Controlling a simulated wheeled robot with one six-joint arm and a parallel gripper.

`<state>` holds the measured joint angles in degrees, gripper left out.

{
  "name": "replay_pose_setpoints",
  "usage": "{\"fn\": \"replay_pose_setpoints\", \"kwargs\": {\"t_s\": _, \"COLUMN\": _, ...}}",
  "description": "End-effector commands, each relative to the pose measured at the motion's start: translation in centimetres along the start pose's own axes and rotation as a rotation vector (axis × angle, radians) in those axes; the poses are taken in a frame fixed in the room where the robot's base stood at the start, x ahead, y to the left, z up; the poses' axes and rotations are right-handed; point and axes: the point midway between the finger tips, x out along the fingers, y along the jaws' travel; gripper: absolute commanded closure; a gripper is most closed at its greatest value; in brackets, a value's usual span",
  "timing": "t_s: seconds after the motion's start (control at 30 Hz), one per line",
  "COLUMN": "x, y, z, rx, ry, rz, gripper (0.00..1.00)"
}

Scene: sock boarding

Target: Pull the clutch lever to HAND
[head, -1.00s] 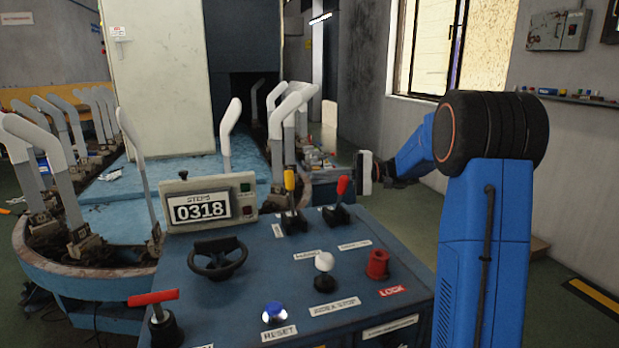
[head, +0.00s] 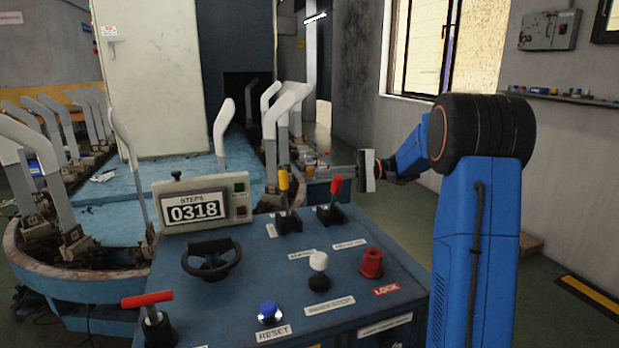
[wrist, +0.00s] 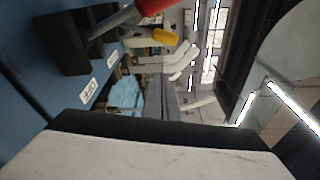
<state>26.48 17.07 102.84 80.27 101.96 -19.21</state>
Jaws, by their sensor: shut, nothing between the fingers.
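A blue console carries two levers at its back edge, one with a yellow handle (head: 284,183) and one with a red handle (head: 335,187), both roughly upright. I cannot read which one is the clutch lever or find the HAND mark. My gripper (head: 322,171) is beyond the console's back right corner, pointing left behind the red lever, apart from it as far as I can tell. In the wrist view its fingers (wrist: 168,84) are together and hold nothing. The red handle (wrist: 150,5) and the yellow handle (wrist: 165,37) show at the top of that view.
The console (head: 250,290) also has a black handwheel (head: 210,259), a red T-handle (head: 148,299), a white-knobbed lever (head: 319,262), a red knob (head: 372,263) above the LOCK label and a blue button (head: 268,311). A counter box (head: 242,193) reads 0318. Grey leg forms stand behind.

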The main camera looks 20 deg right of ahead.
Motion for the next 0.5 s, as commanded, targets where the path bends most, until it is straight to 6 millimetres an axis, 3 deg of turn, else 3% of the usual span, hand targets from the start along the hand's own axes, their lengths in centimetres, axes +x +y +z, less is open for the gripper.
{"fn": "replay_pose_setpoints", "kwargs": {"t_s": 0.2, "x": 2.4, "y": 0.5, "z": -0.9, "rx": 0.122, "ry": -0.023, "rz": 0.027, "gripper": 1.0}}
{"fn": "replay_pose_setpoints", "kwargs": {"t_s": 0.5, "x": 2.5, "y": 0.5, "z": -0.9, "rx": 0.133, "ry": -0.024, "rz": 0.029, "gripper": 1.0}}
